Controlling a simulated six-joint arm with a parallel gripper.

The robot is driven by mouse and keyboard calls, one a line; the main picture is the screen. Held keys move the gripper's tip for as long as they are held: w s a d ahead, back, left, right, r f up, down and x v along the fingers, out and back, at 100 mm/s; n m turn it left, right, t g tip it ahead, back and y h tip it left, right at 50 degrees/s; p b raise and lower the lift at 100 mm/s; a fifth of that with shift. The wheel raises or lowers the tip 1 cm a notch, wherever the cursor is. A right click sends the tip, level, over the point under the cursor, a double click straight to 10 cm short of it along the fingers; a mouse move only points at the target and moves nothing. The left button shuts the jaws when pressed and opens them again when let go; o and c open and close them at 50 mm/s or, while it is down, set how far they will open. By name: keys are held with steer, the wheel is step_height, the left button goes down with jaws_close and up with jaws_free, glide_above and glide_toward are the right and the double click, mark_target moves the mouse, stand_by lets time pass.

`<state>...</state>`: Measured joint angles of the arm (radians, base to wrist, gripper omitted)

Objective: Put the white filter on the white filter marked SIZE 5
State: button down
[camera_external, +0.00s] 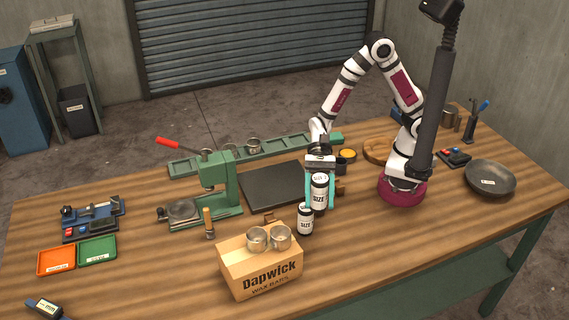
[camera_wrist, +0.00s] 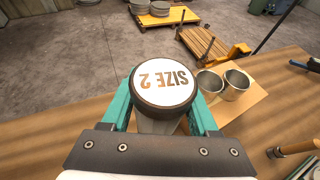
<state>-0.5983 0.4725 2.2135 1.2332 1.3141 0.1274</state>
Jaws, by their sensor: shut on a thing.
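A white filter with dark ends, marked SIZE 2 in the wrist view (camera_wrist: 165,82), is held upright between the teal fingers of my gripper (camera_external: 319,190). The held filter (camera_external: 320,193) also shows in the external view. A second white filter (camera_external: 305,221) with a dark cap stands upright on the table, just below and left of the held one in the external view. Its label reads SIZE; its number is too small to read surely. It is hidden in the wrist view. I cannot tell whether the two filters touch.
A Dapwick cardboard box (camera_external: 261,270) with two metal cups stands in front of the filters. A green press (camera_external: 215,185) and a dark plate (camera_external: 275,184) are to the left. A wooden bowl (camera_external: 378,150) and a dark pan (camera_external: 490,177) are to the right.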

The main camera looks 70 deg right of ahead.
steer(key=w+d+r+m+t, duration=0.1)
steer(key=w+d+r, duration=0.2)
steer(key=w+d, duration=0.3)
steer(key=w+d+r+m+t, duration=0.1)
steer(key=w+d+r, duration=0.25)
steer(key=d, duration=0.45)
steer(key=s+a+f, duration=0.4)
steer(key=a+f, duration=0.6)
steer(key=f, duration=0.1)
steer(key=shift+a+f+y, duration=0.2)
steer(key=shift+a+y, duration=0.05)
steer(key=shift+y, duration=0.05)
steer(key=shift+s, duration=0.1)
steer(key=shift+c, duration=0.8)
jaws_free()
steer(key=shift+f, duration=0.15)
